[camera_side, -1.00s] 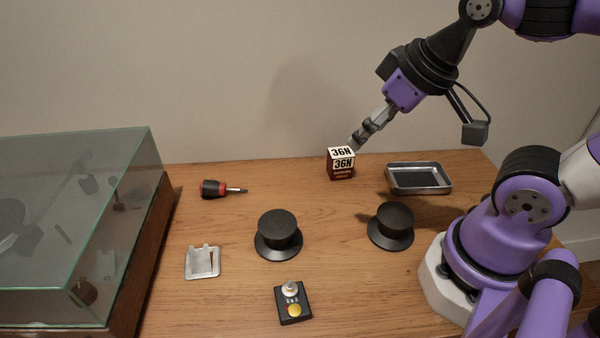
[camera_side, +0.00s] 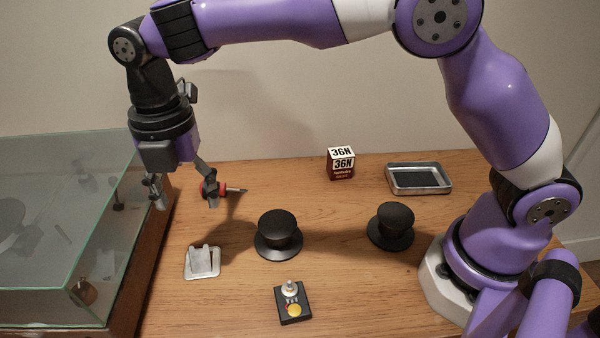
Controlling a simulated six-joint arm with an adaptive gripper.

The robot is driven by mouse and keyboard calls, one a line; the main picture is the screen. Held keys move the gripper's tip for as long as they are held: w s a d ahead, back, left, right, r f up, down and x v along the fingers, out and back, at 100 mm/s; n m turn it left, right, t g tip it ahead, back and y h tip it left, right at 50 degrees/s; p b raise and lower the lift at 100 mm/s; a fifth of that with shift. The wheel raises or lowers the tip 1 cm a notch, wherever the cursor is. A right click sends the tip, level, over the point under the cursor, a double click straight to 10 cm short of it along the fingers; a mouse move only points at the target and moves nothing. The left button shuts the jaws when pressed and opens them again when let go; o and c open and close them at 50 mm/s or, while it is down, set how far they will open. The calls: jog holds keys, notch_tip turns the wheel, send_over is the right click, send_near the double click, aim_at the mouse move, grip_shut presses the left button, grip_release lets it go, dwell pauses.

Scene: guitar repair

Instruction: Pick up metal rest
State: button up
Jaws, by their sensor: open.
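The metal rest (camera_side: 202,262) is a small silver bracket with a flat base and an upright part. It lies at the left of the wooden table, beside the glass-covered case. My gripper (camera_side: 184,204) is open and empty, pointing down. In the picture it is above the rest, in the air, with its fingers spread. One finger overlaps part of the red and black screwdriver (camera_side: 225,189) behind it. The exact height of the gripper over the table is hard to tell.
The glass-covered case (camera_side: 70,220) stands close to the left. Two black knob-like weights, (camera_side: 278,231) and (camera_side: 391,224), stand mid-table. A small black switch box (camera_side: 292,303) is in front. A 36N box (camera_side: 341,164) and a metal tray (camera_side: 419,178) are at the back.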

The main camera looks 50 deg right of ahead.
jog(key=n, duration=0.1)
send_over(200, 256)
notch_tip(200, 256, down, 5)
jog(key=shift+w+d, duration=0.1)
jog(key=shift+f, duration=3.2)
grip_shut()
